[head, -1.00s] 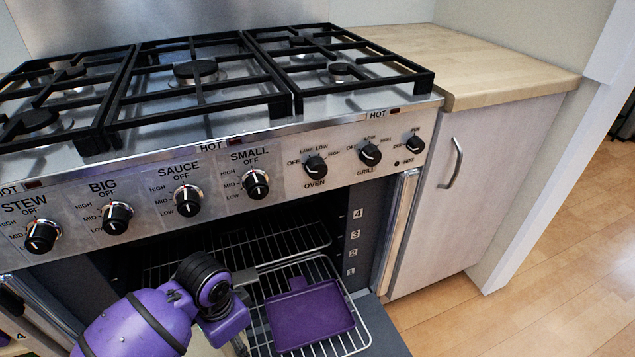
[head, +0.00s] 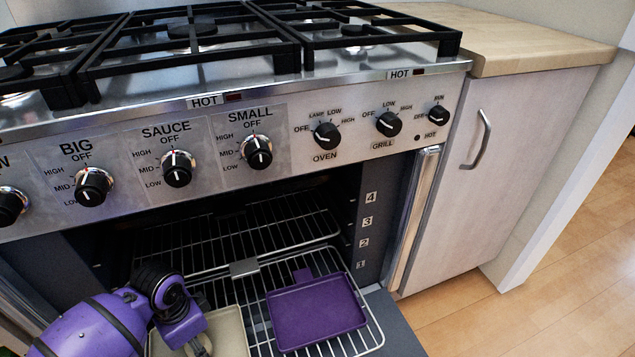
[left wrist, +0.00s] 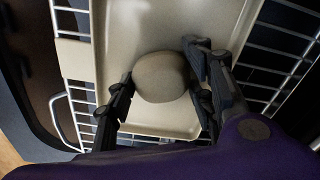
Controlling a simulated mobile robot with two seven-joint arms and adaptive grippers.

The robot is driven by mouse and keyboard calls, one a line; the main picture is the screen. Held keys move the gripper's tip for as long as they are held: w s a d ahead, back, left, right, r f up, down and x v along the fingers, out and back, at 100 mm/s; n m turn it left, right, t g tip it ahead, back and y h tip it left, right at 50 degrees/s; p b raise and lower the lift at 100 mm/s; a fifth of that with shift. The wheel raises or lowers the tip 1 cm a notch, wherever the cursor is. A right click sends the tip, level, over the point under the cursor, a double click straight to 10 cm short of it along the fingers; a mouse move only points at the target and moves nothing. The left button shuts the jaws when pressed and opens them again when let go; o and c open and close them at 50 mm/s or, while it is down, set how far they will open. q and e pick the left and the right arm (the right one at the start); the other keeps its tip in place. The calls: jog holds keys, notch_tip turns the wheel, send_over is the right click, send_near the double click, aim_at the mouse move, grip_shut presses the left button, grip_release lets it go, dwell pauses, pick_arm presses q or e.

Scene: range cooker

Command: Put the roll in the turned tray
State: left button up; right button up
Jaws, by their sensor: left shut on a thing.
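The roll (left wrist: 160,77) is round and beige-brown. My left gripper (left wrist: 163,88) is shut on it, with fingers on both sides, over a cream tray (left wrist: 118,38) in the left wrist view. I cannot tell whether the roll touches that tray. In the head view the cream tray (head: 236,338) is partly hidden by my left wrist, and the roll is hardly visible there. A purple tray (head: 316,313) with a tab at its back lies to the right of the cream one; it looks empty. My right gripper is not in view.
The trays lie on a pulled-out wire rack (head: 372,333) at the open oven. Another wire rack (head: 290,229) is inside. The control panel (head: 285,125) with knobs overhangs the opening. The oven's side wall (head: 372,215) carries shelf numbers. A cabinet (head: 500,165) stands at the right.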

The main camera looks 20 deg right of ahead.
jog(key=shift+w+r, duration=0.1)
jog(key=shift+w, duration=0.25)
pick_arm(q)
jog(key=o, duration=1.2)
jog(key=shift+f, duration=0.15)
jog(key=shift+c, duration=0.2)
notch_tip(320, 180, up, 12)
jog(key=p, duration=0.5)
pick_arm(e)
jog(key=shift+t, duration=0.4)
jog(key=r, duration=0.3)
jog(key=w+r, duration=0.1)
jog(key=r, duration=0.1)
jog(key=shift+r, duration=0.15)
